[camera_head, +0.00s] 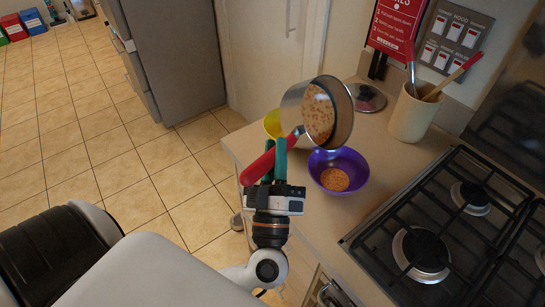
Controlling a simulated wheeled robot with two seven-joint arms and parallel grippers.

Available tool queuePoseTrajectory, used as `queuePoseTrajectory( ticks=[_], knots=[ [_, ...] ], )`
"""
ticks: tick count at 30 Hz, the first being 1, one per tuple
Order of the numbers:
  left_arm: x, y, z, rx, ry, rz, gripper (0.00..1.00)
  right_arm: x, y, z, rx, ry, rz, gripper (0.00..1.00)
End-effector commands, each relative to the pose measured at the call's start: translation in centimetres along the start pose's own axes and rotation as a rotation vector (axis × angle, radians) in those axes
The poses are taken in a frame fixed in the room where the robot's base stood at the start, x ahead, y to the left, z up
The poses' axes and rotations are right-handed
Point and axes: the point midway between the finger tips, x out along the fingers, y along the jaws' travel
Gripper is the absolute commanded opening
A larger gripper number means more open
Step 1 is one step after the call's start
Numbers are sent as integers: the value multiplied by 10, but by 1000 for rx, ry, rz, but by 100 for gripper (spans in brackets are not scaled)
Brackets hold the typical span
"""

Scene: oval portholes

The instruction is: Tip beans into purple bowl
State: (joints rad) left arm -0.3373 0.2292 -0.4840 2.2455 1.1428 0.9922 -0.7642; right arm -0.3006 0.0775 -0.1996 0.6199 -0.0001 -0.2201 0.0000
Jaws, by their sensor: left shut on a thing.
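The purple bowl (353,161) stands on the counter, with a small heap of orange-brown beans (334,179) inside it. A silver saucepan (342,98) with a red handle (262,166) is held up above and slightly left of the bowl, tilted so its opening faces the camera. Beans (318,113) show inside the pan. My left gripper (279,160) has green fingers shut on the red handle. The pan hides part of the bowl's back rim. My right gripper is not in view.
A yellow bowl (272,123) stands behind the pan at the counter's left edge. A gas hob (440,235) fills the right side. A utensil crock (412,114) and a pot lid (367,97) sit at the back. Bare counter lies in front of the purple bowl.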

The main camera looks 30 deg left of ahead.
Motion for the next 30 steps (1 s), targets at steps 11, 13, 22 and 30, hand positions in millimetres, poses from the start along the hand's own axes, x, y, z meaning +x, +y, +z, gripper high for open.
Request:
queuePoseTrajectory(
  ticks=[11, 13, 22, 30],
  knots=[
    [-8, -8, -4, 96, -36, -119, 0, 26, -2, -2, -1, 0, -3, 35],
    [-10, -9, -5, 116, -41, -141, 0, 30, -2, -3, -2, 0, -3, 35],
    [-16, -18, -8, 223, -71, -255, 0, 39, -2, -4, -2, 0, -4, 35],
    [-26, -28, -15, 346, -106, -393, 0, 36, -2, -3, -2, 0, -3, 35]
  ],
)
